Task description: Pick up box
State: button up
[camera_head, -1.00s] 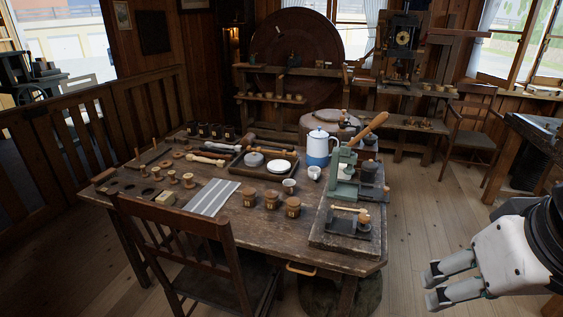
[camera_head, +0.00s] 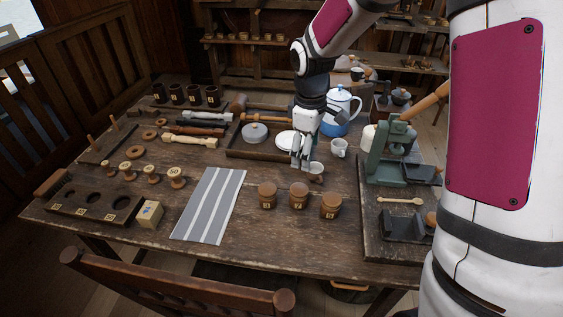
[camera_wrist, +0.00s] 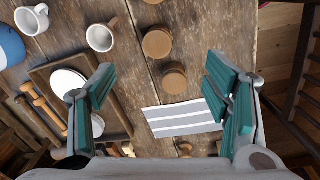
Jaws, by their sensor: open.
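A small pale wooden box (camera_head: 150,214) with a yellowish label on its face stands near the front left of the table, left of the striped cloth (camera_head: 208,205) and beside the dark holed board. My gripper (camera_head: 301,163) is over the table's middle, well to the right of the box and above the cups. I cannot make out the box in the wrist view; the striped cloth (camera_wrist: 183,119) shows beyond the fingers.
Several lidded wooden jars (camera_head: 298,196) stand right of the cloth. A white mug (camera_head: 338,148), a blue-and-white pot (camera_head: 341,112) and a tray (camera_head: 240,154) are near my gripper. The green press (camera_head: 388,155) is at the right. A chair back (camera_head: 180,283) is in front.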

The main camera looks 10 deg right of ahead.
jog(key=n, duration=0.2)
send_over(300, 189)
notch_tip(300, 189, down, 7)
jog(key=shift+g+y, duration=0.3)
notch_tip(300, 189, down, 8)
jog(key=shift+w+f, duration=0.1)
jog(key=shift+w+a+f, duration=0.1)
jog(key=shift+f, duration=1.35)
jog(key=shift+a+f, duration=0.1)
jog(key=shift+f, duration=1.35)
jog(key=c, duration=1.3)
